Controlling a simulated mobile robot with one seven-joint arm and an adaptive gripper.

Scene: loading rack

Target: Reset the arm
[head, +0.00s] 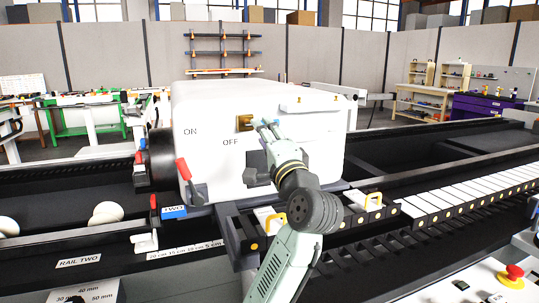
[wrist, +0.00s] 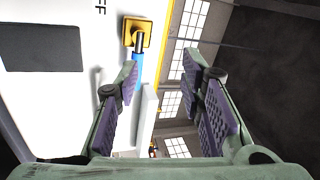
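My arm reaches up from the bottom of the head view to the front of a white machine housing (head: 210,150). My gripper (head: 265,124) is beside a brass switch plate (head: 243,123), near the printed words ON and OFF. In the wrist view my gripper (wrist: 163,66) is open, with its two purple-padded fingers well apart. The brass plate (wrist: 147,27) shows there with a dark and blue lever (wrist: 137,70) standing from it. The lever runs behind or beside the left finger. I cannot tell whether they touch.
A red-handled lever (head: 183,168) is at the housing's left. A red emergency button (head: 514,271) is at bottom right. Pale discs (head: 106,212) lie in the left trough. Open air is above the housing.

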